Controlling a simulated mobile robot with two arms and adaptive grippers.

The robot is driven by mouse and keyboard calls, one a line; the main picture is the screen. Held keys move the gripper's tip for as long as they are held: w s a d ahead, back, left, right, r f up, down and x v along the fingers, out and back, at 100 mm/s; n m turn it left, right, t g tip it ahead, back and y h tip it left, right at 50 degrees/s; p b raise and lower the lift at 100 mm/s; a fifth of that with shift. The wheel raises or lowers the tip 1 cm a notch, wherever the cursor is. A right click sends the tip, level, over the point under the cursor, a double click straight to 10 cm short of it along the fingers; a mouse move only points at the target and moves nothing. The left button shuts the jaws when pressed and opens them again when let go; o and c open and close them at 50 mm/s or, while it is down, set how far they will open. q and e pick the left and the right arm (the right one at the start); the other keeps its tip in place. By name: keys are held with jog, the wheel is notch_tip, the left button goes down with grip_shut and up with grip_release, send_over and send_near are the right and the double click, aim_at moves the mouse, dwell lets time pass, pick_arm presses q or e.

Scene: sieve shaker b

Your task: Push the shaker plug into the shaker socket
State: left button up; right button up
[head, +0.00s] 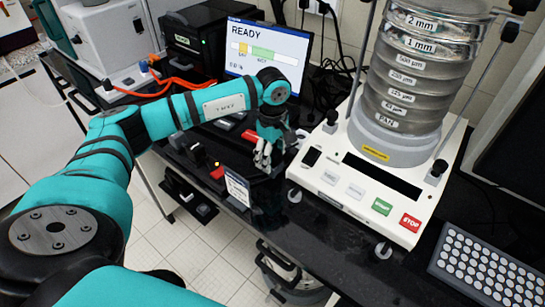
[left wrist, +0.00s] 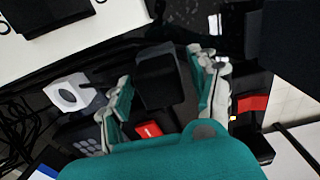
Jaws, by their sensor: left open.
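The shaker (head: 370,175) is a white base carrying a metal sieve stack (head: 415,80), with green and red buttons on its front. My left gripper (head: 264,158) is open, pointing down over the black bench just left of the shaker. In the left wrist view its fingers (left wrist: 166,68) stand apart, on either side of a dark block (left wrist: 160,85). I cannot tell whether they touch it or whether it is the shaker plug. A white square piece with a round hole (left wrist: 68,93) lies left of the fingers; I cannot tell whether it is the shaker socket. My right gripper is not in view.
A monitor reading READY (head: 268,52) stands behind the gripper. A small sign (head: 237,189) stands near the bench's front edge. Orange cables (head: 165,86) run at the left. A tray of round white wells (head: 490,268) lies at the right. Red-marked parts (left wrist: 150,130) lie close to the fingers.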

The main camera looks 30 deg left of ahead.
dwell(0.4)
pick_arm(q)
jog(key=shift+c, duration=0.2)
grip_shut()
dwell(0.3)
jog(key=shift+r, duration=0.1)
jog(key=shift+r+p, duration=1.45)
jog(key=shift+r, duration=1.5)
jog(key=shift+r+p, duration=0.7)
jog(key=shift+r, duration=0.8)
